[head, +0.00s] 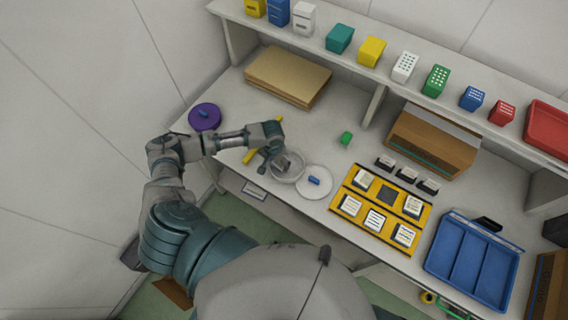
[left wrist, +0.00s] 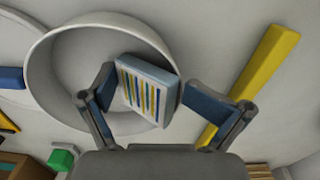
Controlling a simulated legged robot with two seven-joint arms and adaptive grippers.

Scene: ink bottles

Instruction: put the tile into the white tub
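The white tub (head: 299,177) stands open on the bench, left of the yellow tile rack. It also shows in the left wrist view (left wrist: 40,70) as a round rim behind my fingers. My left gripper (head: 275,160) is at the tub's mouth, pointing down. The tile is white with coloured stripes and sits tilted, over the tub's opening. How deep it is relative to the rim is unclear. My right gripper is not in view.
A white lid with a blue knob (head: 325,187) lies right of the tub. A yellow bar (left wrist: 255,80) lies close on the other side. The yellow rack (head: 340,202) holds several tiles.

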